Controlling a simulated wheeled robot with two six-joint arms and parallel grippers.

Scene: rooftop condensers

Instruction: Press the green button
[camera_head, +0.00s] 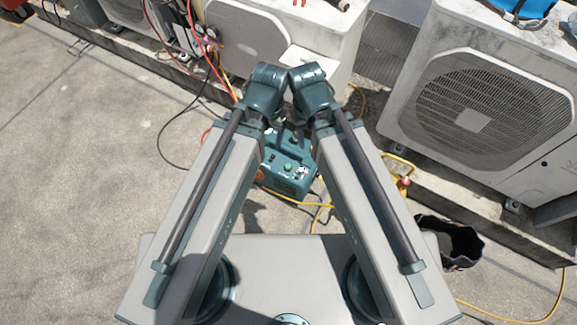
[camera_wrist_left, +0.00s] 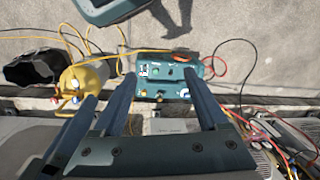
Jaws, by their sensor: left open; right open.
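The green button (camera_head: 287,167) sits on the top face of a teal machine (camera_head: 291,184) on the rooftop floor. In the left wrist view the teal machine (camera_wrist_left: 150,88) lies beyond my left gripper's fingers; the button is too small there to tell surely. My left gripper (camera_wrist_left: 160,74) is open and empty, its fingers spread towards the machine. In the head view my left gripper (camera_head: 274,134) is mostly hidden below my arm, close above the machine's far side. My right gripper (camera_head: 302,134) is also mostly hidden, beside the left one, and open.
Condenser units (camera_head: 483,105) stand at the back and right. A yellow hose (camera_head: 325,215) and red and black cables lie around the machine. A dark open bag (camera_head: 450,243) is at the right. The floor at the left is mostly clear.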

